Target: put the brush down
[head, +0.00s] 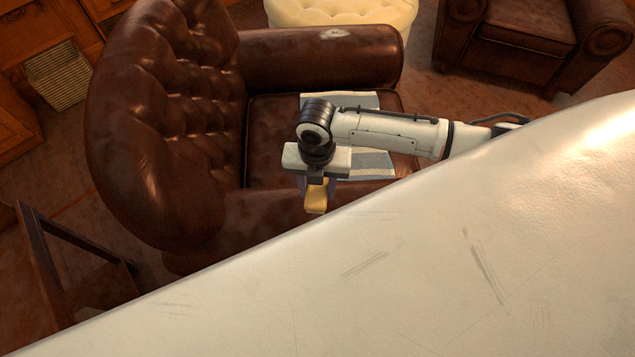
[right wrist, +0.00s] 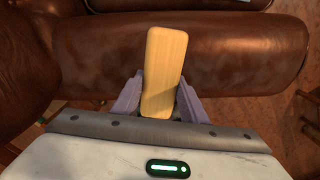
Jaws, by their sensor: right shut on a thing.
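The brush shows as a pale wooden piece (right wrist: 164,70) in the right wrist view, standing out between two purple fingers; its bristles are not visible. In the head view, a yellow-tan part of the brush (head: 316,199) shows below my right gripper (head: 316,184), which is shut on it. The gripper hangs over the near side of a brown leather armchair, by the near armrest (head: 240,218). I cannot tell the gap between brush and leather. My left gripper is out of view.
A grey and cream striped cloth (head: 368,165) lies on the armchair seat (head: 272,128), partly under my right arm. A cream tufted ottoman (head: 340,12) and another leather armchair (head: 520,40) stand behind. A woven basket (head: 57,76) and a dark wooden frame (head: 75,245) are at left.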

